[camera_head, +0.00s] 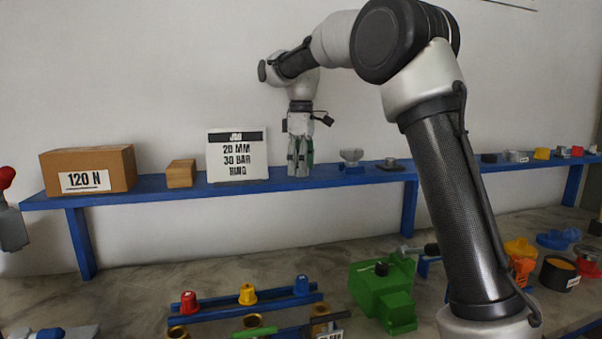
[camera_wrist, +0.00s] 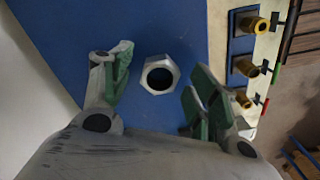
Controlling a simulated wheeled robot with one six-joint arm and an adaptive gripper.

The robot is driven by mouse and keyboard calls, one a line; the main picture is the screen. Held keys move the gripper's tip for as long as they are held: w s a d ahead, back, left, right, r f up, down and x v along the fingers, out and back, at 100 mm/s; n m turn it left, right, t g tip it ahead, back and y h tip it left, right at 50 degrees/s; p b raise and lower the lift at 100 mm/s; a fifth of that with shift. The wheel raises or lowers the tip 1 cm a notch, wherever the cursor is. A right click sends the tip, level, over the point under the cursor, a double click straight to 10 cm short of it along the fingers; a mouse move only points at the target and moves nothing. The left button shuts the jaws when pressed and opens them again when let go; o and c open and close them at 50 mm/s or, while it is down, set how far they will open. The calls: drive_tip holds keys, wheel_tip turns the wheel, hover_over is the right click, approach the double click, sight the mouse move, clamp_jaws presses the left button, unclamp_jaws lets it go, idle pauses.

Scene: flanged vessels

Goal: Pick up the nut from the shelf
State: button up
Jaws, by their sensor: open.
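The nut (camera_wrist: 159,74) is a silver hexagonal ring with a dark round hole, lying flat on the blue shelf (camera_wrist: 175,25) in the wrist view. My gripper (camera_wrist: 162,68) is open, with one green-padded finger to the left of the nut and the others to its right. No finger visibly touches the nut. In the head view my gripper (camera_head: 300,160) points straight down at the shelf (camera_head: 335,181), just right of the sign. The nut cannot be made out there; the fingers seem to hide it.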

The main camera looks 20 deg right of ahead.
drive_tip(key=shift+f, duration=0.1)
drive_tip(key=shift+c, duration=0.4)
drive_tip(key=c, duration=1)
drive_tip(key=shift+c, duration=0.4)
